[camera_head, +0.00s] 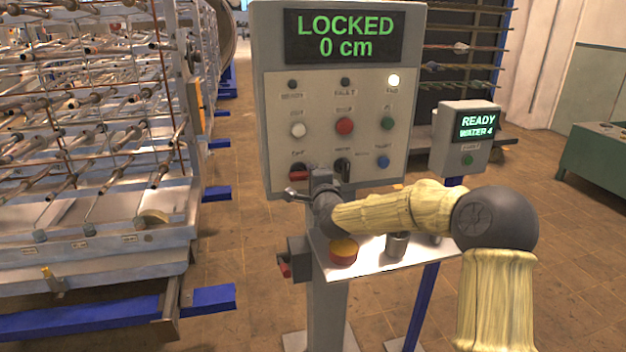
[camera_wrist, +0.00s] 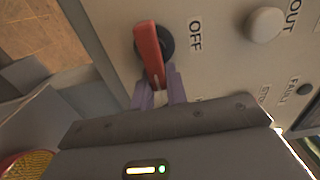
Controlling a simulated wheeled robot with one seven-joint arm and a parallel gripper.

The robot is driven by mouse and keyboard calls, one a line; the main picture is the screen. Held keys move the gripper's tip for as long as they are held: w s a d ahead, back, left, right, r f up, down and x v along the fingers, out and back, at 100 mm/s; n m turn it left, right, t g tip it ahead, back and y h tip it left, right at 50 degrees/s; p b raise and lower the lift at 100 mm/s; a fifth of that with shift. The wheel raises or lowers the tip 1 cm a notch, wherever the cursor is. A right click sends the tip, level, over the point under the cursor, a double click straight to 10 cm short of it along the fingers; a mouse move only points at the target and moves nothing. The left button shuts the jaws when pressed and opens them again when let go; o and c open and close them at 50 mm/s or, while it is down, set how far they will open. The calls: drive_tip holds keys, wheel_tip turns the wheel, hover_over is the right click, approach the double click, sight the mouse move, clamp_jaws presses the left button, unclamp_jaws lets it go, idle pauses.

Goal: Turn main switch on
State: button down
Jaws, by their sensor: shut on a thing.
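The main switch is a red rotary handle (camera_wrist: 149,55) on a dark round base, low on the left of the grey control panel (camera_head: 263,120). An OFF label (camera_wrist: 195,34) is beside it in the wrist view. The switch also shows in the head view (camera_head: 297,169), partly hidden by my gripper (camera_head: 296,192). In the wrist view my gripper (camera_wrist: 161,82) has its two fingers on either side of the handle's free end, shut on it. The panel display (camera_head: 345,37) reads LOCKED 0 cm, and a white lamp (camera_head: 393,81) at the upper right is lit.
A second black knob (camera_head: 342,171) sits right of the switch. A shelf below holds a red and yellow button (camera_head: 343,252) and a metal cup (camera_head: 396,245). A smaller box (camera_head: 460,150) reads READY WATER 4. A large rack (camera_head: 90,130) stands at left.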

drive_tip(key=shift+s+a+f, duration=0.1)
drive_tip(key=shift+a+f, duration=0.1)
drive_tip(key=shift+f, duration=0.05)
drive_tip(key=c, duration=1.4)
unclamp_jaws()
drive_tip(key=shift+a, duration=0.1)
drive_tip(key=shift+r, duration=0.1)
drive_tip(key=b+v, duration=0.1)
drive_tip(key=v, duration=1.6)
drive_tip(key=shift+s+d, duration=0.2)
drive_tip(key=shift+d, duration=0.05)
drive_tip(key=shift+r, duration=0.1)
